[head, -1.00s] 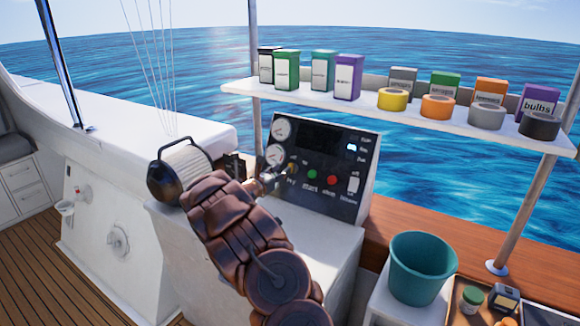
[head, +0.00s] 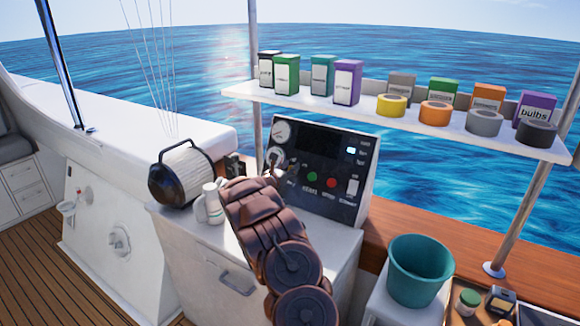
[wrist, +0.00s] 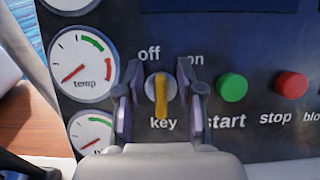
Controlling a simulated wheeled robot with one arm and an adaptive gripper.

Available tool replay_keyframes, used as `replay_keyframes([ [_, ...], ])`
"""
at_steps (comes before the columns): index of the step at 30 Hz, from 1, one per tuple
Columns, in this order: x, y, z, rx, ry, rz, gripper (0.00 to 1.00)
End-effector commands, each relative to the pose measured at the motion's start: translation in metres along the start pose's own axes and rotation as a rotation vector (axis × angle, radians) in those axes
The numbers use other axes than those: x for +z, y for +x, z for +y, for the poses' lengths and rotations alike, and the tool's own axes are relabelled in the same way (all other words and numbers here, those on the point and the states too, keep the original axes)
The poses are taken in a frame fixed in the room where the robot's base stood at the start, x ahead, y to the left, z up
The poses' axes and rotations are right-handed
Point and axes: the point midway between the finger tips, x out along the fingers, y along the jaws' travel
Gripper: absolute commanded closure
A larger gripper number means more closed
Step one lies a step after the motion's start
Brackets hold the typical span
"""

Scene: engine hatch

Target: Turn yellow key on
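The yellow key (wrist: 160,96) is on the dark control panel (head: 318,165). In the wrist view its handle stands nearly upright, above the "key" label, with "off" at its upper left and "on" at its upper right. My gripper (wrist: 160,92) is open, with one finger to the left of the key and one to the right. Gaps show between the key and both fingers. The right finger partly covers the "on" label. In the head view my gripper (head: 272,166) is at the panel's left side, and the key is too small to make out clearly.
Right of the key are a green start button (wrist: 232,87) and a red stop button (wrist: 291,85). A temp gauge (wrist: 82,68) is on the left. A shelf (head: 300,104) hangs above.

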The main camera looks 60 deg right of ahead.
Motion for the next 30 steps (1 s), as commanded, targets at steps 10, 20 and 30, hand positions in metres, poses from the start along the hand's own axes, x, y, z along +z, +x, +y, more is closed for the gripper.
replay_keyframes([
  [10, 0.0001, 0.0021, -0.0002, 0.000, -0.001, -0.001, 0.62],
  [20, 0.0002, 0.0019, -0.0002, 0.000, -0.001, -0.001, 0.97],
  [30, 0.0001, 0.0018, 0.0000, -0.001, 0.001, -0.001, 1.00],
])
